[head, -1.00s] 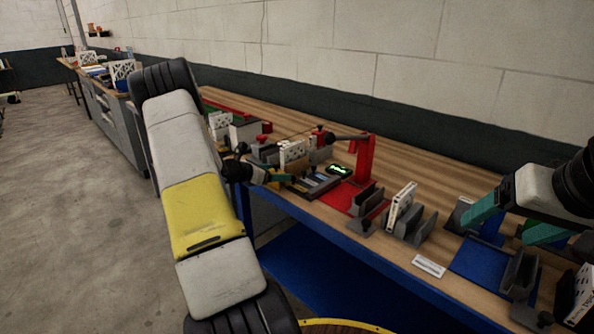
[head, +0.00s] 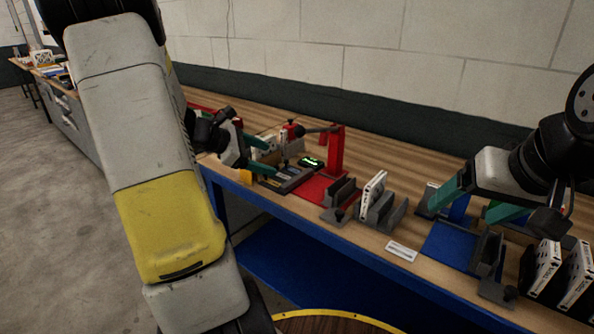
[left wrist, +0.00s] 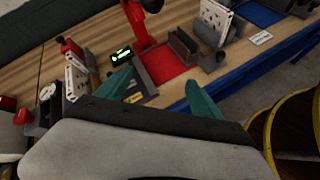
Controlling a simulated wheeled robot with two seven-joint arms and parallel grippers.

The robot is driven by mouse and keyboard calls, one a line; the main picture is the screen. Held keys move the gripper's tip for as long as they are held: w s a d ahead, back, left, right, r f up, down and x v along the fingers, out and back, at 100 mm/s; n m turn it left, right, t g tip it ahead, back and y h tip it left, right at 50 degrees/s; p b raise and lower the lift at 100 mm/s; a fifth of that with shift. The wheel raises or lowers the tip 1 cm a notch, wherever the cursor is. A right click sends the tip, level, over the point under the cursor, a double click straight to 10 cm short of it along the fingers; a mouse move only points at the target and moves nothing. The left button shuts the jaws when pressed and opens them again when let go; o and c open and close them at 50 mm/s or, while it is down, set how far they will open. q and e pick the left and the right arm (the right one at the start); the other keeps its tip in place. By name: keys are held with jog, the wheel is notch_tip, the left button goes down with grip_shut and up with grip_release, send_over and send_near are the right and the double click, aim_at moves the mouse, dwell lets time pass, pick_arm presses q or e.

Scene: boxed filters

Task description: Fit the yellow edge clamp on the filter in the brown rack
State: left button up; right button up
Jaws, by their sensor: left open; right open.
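A small yellow piece (left wrist: 134,98), too small to identify surely as the edge clamp, shows in the dark tray (head: 287,180) on the bench. My left gripper (head: 266,155) is open and empty at the left end of this tray; its teal fingers spread over the tray area in the left wrist view (left wrist: 160,84). A white perforated filter (head: 374,190) stands upright in a grey rack (head: 385,212). I cannot make out a brown rack; part of the bench is hidden behind my left arm and gripper. My right gripper (head: 462,210) is open and empty above the blue mat (head: 450,246).
A red stand (head: 337,150) rises behind the red mat (head: 312,188), beside a lit green display (head: 312,162). Several filters (head: 548,266) stand at the front right. A white label (head: 401,251) lies near the bench's blue front edge. Bare wood runs along the back.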

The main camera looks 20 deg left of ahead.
pick_arm(q)
jog(key=s+d+r+m+g+y, duration=0.1)
jog(key=s+d+r+m+g, duration=0.4)
jog(key=s+d+m, duration=0.7)
jog(key=s+d+r+m+t+y, duration=0.1)
jog(key=s+d+r+m+y, duration=0.1)
jog(key=s+m, duration=0.3)
jog(key=s+d+r+m+t+y, duration=0.1)
jog(key=s+d+r+m+y, duration=0.1)
jog(key=s+m, duration=0.4)
jog(key=shift+r+t, duration=0.25)
jog(key=shift+t, duration=0.15)
jog(key=shift+o, duration=0.2)
jog(key=shift+s, duration=0.1)
